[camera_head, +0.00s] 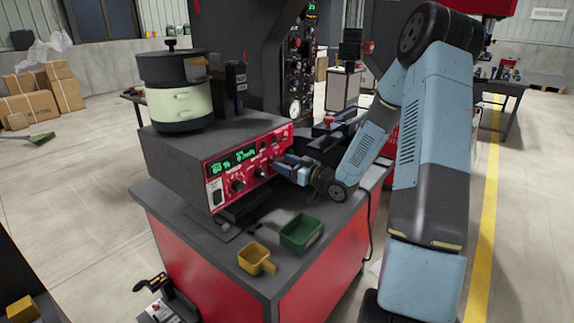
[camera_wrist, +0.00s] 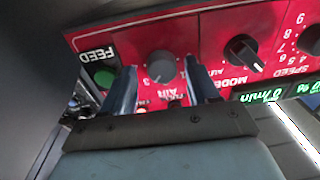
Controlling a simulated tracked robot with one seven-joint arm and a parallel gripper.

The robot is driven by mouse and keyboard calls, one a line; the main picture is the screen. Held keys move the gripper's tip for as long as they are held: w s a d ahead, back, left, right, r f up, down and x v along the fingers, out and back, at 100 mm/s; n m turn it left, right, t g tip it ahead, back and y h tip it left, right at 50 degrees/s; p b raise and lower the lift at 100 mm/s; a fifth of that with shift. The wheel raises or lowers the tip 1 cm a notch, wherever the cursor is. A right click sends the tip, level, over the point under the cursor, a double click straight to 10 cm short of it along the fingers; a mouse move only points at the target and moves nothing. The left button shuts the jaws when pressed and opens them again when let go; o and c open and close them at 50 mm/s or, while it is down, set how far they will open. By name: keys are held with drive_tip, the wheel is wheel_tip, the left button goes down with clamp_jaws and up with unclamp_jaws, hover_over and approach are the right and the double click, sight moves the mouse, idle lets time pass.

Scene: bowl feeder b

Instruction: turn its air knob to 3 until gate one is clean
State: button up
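The feeder's control box (camera_head: 180,150) has a red front panel with knobs and green displays. In the wrist view the round grey air knob (camera_wrist: 162,66), labelled AIR, sits between my two fingers. My gripper (camera_wrist: 162,86) is open, with a finger on each side of the knob and a gap to it; I cannot tell how far the tips reach over it. In the head view my gripper (camera_head: 280,168) is at the right part of the panel and hides the air knob. The knob's setting is not readable. I cannot make out gate one.
The mode knob (camera_wrist: 243,53) and speed knob (camera_wrist: 312,40) lie right of the air knob; a green button (camera_wrist: 105,78) lies left. The bowl (camera_head: 180,95) stands on the box. A green tray (camera_head: 301,233) and yellow scoop (camera_head: 256,259) sit on the bench (camera_head: 215,262).

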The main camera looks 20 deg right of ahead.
drive_tip(key=v, duration=1.3)
drive_tip(key=shift+s+d, duration=0.2)
drive_tip(key=shift+s, duration=0.2)
drive_tip(key=shift+f, duration=0.1)
